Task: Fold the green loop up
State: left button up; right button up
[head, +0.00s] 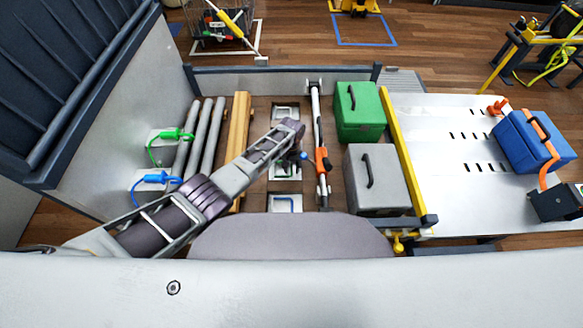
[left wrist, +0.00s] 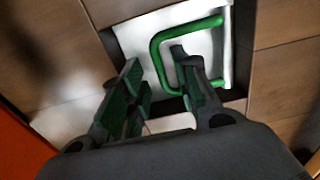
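The green loop (left wrist: 158,62) is a squared bar on a pale plate (left wrist: 135,40) set in the floor, seen in the left wrist view. It looks to lie flat against the plate. My left gripper (left wrist: 155,57) is open, with one finger on each side of the loop's near-left bar; one finger overlaps the inside of the loop. I cannot tell whether the fingers touch it. My right gripper is not in view.
A white-and-orange bar (head: 321,150) stands just right of my left gripper. A green case (head: 360,112) and a grey case (head: 376,182) are beyond it. A wooden beam (head: 239,125) lies to the left. A blue loop (head: 286,203) is on a nearer plate.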

pick_arm(q)
jog(key=shift+f, duration=0.4)
grip_shut()
